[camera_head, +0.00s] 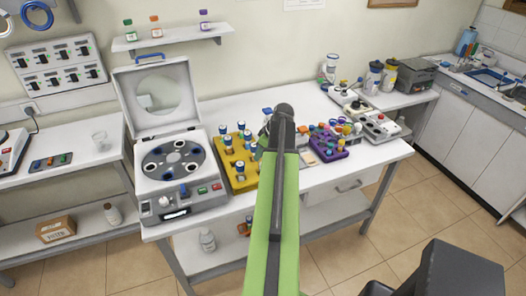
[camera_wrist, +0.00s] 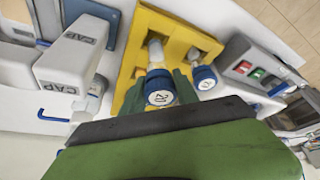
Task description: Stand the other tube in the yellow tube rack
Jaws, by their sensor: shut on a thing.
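The yellow tube rack (camera_head: 244,181) stands on the bench right of the centrifuge, with several blue-capped tubes in it. In the wrist view, the rack (camera_wrist: 146,22) lies just beyond my gripper (camera_wrist: 160,86). My gripper is shut on a tube with a blue cap marked 20 (camera_wrist: 160,97). The held tube's clear body points toward the rack; whether its lower end is in a hole, I cannot tell. Another blue-capped tube (camera_wrist: 203,77) stands in the rack to its right. In the head view my arm hides most of the gripper.
The open-lidded centrifuge (camera_head: 176,165) stands left of the rack; its buttons show in the wrist view (camera_wrist: 252,72). A white device labelled CAP (camera_wrist: 75,65) is close on the wrist view's left. A purple rack (camera_head: 328,146) with several vials stands right of my arm.

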